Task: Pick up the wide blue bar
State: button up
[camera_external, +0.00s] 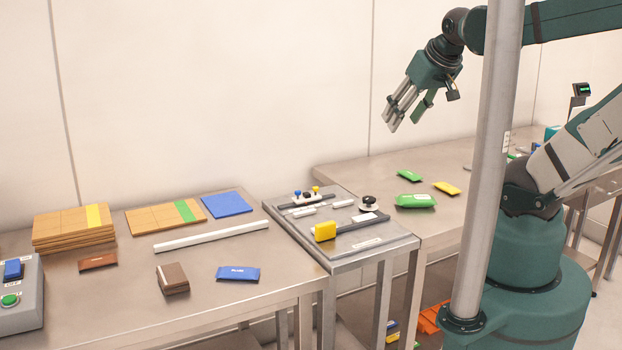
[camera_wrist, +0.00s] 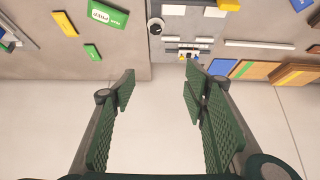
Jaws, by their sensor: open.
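The wide blue bar (camera_external: 238,273) is a flat blue wrapper with pale print, lying on the left metal table near its front edge. A blue piece at the top right edge of the wrist view (camera_wrist: 300,4) looks like the same bar, partly cut off. My gripper (camera_external: 408,120) is high above the tables, near the back wall, far to the right of and above the bar. Its jaws are open and empty, and its fingers also show in the wrist view (camera_wrist: 161,76).
A brown block (camera_external: 173,279), a white strip (camera_external: 211,236) and a flat blue square (camera_external: 227,205) lie around the bar. A raised fixture plate (camera_external: 385,246) with a yellow block (camera_external: 325,231) stands between the tables. A grey pole (camera_external: 485,160) rises in front of my arm.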

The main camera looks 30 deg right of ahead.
jog(key=shift+o, duration=0.5)
jog(key=w+a+f+n+g+y+b, duration=0.1)
jog(key=w+a+f+n+g, duration=0.25)
jog(key=a, duration=0.75)
jog(key=w+a+f+n+g, duration=0.1)
jog(key=w+a+f+n, duration=0.35)
jog(key=a, duration=0.75)
jog(key=s+a+f+n+g, duration=0.1)
jog(key=a+f, duration=0.5)
jog(key=a, duration=0.1)
jog(key=s+a+f+n+b, duration=0.1)
jog(key=a+f, duration=0.5)
jog(key=a, duration=0.2)
jog(key=s+a+f+n+g+h, duration=0.1)
jog(key=a+f+n, duration=0.1)
jog(key=a+f, duration=0.4)
jog(key=shift+s+a+g, duration=0.35)
jog(key=shift+a, duration=0.4)
jog(key=shift+r, duration=0.1)
